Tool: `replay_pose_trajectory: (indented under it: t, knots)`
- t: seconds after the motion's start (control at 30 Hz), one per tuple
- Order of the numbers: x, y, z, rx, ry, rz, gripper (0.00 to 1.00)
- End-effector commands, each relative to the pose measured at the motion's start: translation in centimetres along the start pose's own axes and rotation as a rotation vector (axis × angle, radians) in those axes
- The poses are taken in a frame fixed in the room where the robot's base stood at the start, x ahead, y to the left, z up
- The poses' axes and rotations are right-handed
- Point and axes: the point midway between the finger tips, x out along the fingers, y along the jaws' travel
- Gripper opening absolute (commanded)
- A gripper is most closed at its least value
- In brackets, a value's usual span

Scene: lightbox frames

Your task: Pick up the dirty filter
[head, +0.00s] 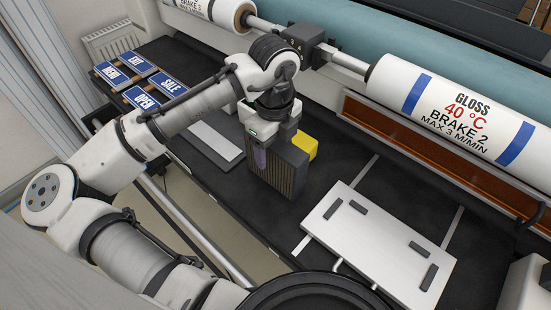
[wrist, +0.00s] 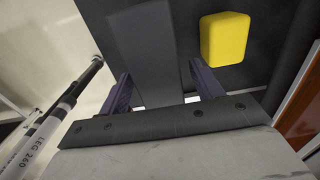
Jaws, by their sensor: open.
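The dirty filter looks to be the dark box with a brownish ribbed face (head: 280,172), standing upright on the black bench. My gripper (head: 262,155) is over its left end, pointing down, with one purple finger visible against its side. In the wrist view a dark grey slab (wrist: 145,50), which seems to be the filter's top, runs between the two spread fingers of my gripper (wrist: 162,88). The fingers are on either side of it, and I see no clear contact on both sides. The far finger is hidden in the head view.
A yellow block (head: 307,146) is right behind the filter; it also shows in the wrist view (wrist: 224,37). A white panel with dark pads (head: 378,240) lies to the right. Blue signs (head: 140,82) lie at the back left. White rollers (head: 450,112) run above the bench's back.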

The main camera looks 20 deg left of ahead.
Motion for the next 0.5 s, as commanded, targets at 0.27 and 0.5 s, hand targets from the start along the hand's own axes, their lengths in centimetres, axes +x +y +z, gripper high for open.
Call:
replay_pose_trajectory:
  t: [0.27,0.5]
  knots:
    - [3.3,0.0,-0.2,-0.001,0.001,0.001,0.65]
    - [3.7,-0.1,-0.2,-0.001,0.000,-0.001,0.65]
